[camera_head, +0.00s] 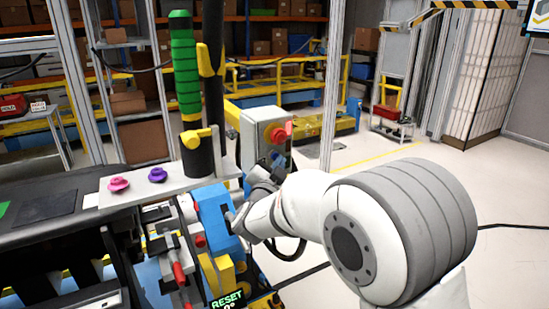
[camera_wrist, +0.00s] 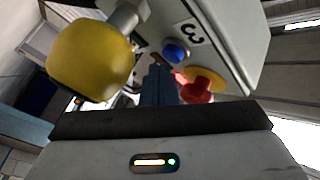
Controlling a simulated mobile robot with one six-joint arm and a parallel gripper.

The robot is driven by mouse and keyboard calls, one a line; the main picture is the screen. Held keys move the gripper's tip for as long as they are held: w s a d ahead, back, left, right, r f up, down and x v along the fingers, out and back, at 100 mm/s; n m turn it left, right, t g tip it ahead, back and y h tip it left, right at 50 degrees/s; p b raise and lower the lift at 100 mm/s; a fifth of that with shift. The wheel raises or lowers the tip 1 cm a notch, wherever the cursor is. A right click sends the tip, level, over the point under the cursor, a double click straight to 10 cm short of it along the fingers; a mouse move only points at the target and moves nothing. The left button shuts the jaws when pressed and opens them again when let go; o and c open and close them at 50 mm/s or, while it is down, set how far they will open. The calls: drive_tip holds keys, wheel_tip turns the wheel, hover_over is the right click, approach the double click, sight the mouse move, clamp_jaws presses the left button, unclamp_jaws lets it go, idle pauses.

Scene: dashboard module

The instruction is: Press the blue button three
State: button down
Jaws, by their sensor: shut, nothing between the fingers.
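The blue button (camera_wrist: 175,53) is a small round cap on a light grey control box (camera_wrist: 225,35), beside a printed "3", in the wrist view. My gripper (camera_wrist: 157,68) is shut and empty. Its fingertips appear just below and left of the blue button in the picture; I cannot tell whether they touch it. In the head view the control box (camera_head: 250,140) stands at the centre and my gripper (camera_head: 272,165) is close to its lower front. The blue button cannot be told clearly from the fingers there.
A red mushroom button on a yellow ring (camera_wrist: 207,80) sits right of my fingers. A large yellow knob (camera_wrist: 90,60) is close on the left. A green-handled post (camera_head: 186,70) and a ledge with pink (camera_head: 118,184) and purple (camera_head: 157,174) knobs stand left of the box.

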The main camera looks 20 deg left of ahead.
drive_tip(key=shift+w+a, duration=0.3)
drive_tip(key=shift+a, duration=0.05)
idle(0.6)
drive_tip(key=shift+s+d+b, duration=0.1)
drive_tip(key=shift+b, duration=0.2)
drive_tip(key=shift+s+d+b, duration=0.45)
drive_tip(key=shift+d+b, duration=0.05)
drive_tip(key=shift+d, duration=0.05)
drive_tip(key=shift+s+d+f+b, duration=0.15)
drive_tip(key=shift+s+d+b, duration=0.2)
drive_tip(key=shift+d+b, duration=0.1)
drive_tip(key=s+d+b, duration=0.1)
drive_tip(key=s+d, duration=0.1)
drive_tip(key=d, duration=0.1)
drive_tip(key=shift+s+b, duration=0.3)
drive_tip(key=shift+b, duration=0.1)
